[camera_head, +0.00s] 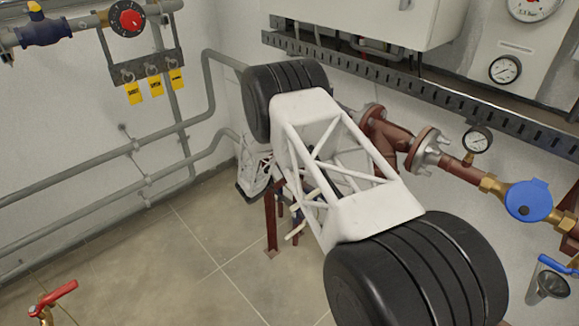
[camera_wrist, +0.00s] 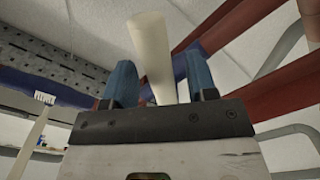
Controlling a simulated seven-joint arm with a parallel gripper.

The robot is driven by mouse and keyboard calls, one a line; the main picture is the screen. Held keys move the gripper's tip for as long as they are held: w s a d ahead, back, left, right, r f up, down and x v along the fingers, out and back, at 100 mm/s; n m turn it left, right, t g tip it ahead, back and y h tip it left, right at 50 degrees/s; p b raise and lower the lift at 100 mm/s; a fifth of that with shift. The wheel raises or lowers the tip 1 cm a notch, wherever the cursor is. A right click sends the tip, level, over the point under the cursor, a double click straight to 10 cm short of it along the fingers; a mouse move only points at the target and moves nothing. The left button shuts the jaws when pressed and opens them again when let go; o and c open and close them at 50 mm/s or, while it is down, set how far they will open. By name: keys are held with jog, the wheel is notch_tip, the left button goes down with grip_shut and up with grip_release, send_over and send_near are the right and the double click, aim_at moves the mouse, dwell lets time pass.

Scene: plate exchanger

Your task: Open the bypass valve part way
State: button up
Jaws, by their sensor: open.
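My gripper (camera_wrist: 157,60) shows in the wrist view as two blue fingers, apart. A cream bar (camera_wrist: 152,50) shows between and beyond them; I cannot tell whether the fingers touch it. In the head view my arm covers most of the gripper's area. Short cream bars (camera_head: 296,230) show just left of the arm, near a dark red post (camera_head: 271,222). I cannot tell for certain which part is the bypass valve; its body may be hidden behind my arm.
A red lever valve (camera_head: 54,298) is at the bottom left. A red round dial (camera_head: 127,18) hangs at upper left above yellow tags (camera_head: 154,88). Grey pipes (camera_head: 90,175) run along the left wall. A blue meter (camera_head: 528,200) and red pipework (camera_head: 390,140) are at right.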

jog(key=shift+v, duration=2.6)
jog(key=shift+r, duration=0.1)
jog(key=s+d+r+m+g, duration=0.1)
jog(key=s+d+r+g, duration=0.2)
jog(key=d+r, duration=0.45)
jog(key=s+d+r+m+g, duration=0.1)
jog(key=s+d+r+g, duration=0.3)
jog(key=d+r, duration=0.3)
jog(key=s+d+r+m+g+y, duration=0.15)
jog(key=s+d+r+g, duration=0.25)
jog(key=s+d+r, duration=0.7)
jog(key=s+d+r+g+y, duration=0.1)
jog(key=s+d+r+y, duration=0.3)
jog(key=s, duration=0.6)
jog(key=s+a+r+g+y, duration=0.1)
jog(key=s+r+y, duration=0.1)
jog(key=s+r, duration=0.6)
jog(key=s+a+n+t+y, duration=0.1)
jog(key=s+y, duration=0.4)
jog(key=s, duration=1.5)
jog(key=shift+a+r+n+t, duration=0.15)
jog(key=shift+r+n+t, duration=0.15)
jog(key=shift+n+t, duration=0.5)
